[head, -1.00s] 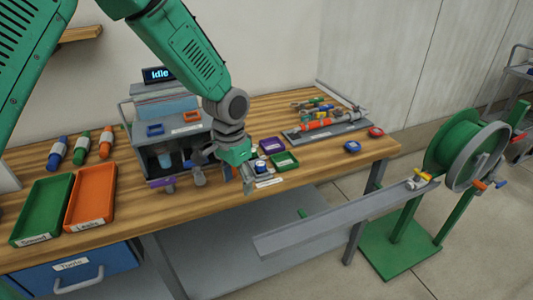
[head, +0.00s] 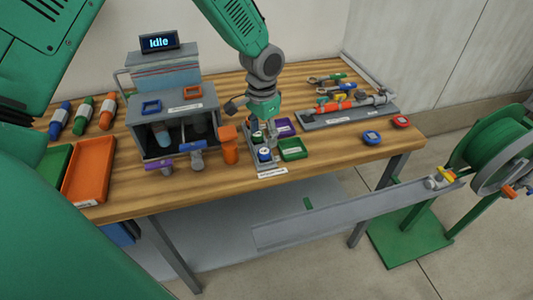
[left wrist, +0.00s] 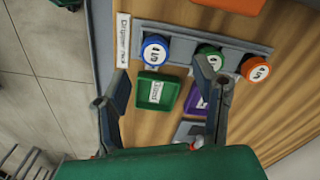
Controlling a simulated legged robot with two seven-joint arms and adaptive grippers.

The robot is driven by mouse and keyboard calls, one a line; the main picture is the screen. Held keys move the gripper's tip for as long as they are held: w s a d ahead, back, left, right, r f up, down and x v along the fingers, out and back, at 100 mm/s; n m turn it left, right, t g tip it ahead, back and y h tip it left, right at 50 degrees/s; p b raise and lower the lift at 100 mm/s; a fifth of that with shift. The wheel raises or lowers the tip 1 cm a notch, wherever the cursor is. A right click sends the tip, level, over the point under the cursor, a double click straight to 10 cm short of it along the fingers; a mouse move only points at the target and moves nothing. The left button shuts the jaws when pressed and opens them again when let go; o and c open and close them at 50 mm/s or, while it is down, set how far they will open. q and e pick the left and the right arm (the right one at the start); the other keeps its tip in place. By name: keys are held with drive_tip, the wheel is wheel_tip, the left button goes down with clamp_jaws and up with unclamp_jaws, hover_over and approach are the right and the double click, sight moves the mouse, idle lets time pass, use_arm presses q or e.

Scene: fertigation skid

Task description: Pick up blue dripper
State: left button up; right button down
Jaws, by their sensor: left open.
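The blue dripper (head: 264,154) stands upright at the front end of the grey dripper rack (head: 258,166), and its round blue cap shows in the left wrist view (left wrist: 155,53). A green dripper (left wrist: 207,56) and an orange dripper (left wrist: 255,69) stand in the same rack. My left gripper (head: 265,122) is open and empty above the rear part of the rack in the head view. In the left wrist view its spread fingers (left wrist: 164,84) are on either side of the small green tray, short of the blue dripper. My right gripper is not in view.
A small green tray (head: 293,149) and a purple tray (head: 286,126) sit right of the rack. Left is a grey station (head: 170,113) with purple, blue and orange handles protruding. A tool board (head: 335,119) lies at the right. The table's front edge is close to the rack.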

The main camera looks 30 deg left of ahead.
sight(261, 151)
use_arm(q)
drive_tip(key=shift+w+a+f, duration=0.1)
drive_tip(key=shift+a+f, duration=0.4)
drive_tip(key=shift+f, duration=0.35)
drive_tip(key=f, duration=0.1)
drive_tip(key=d+f, duration=0.1)
drive_tip(key=s+d+f, duration=0.1)
drive_tip(key=shift+f+p, duration=0.35)
drive_tip(key=shift+f, duration=0.05)
drive_tip(key=shift+w+d+f, duration=0.1)
drive_tip(key=shift+d+f, duration=0.1)
drive_tip(key=shift+f, duration=0.15)
drive_tip(key=shift+a, duration=0.4)
drive_tip(key=shift+c, duration=0.4)
drive_tip(key=shift+a, duration=0.25)
drive_tip(key=c, duration=0.6)
drive_tip(key=shift+a+f, duration=0.1)
drive_tip(key=shift+a, duration=0.15)
drive_tip(key=shift+c, duration=1.3)
drive_tip(key=shift+d, duration=0.1)
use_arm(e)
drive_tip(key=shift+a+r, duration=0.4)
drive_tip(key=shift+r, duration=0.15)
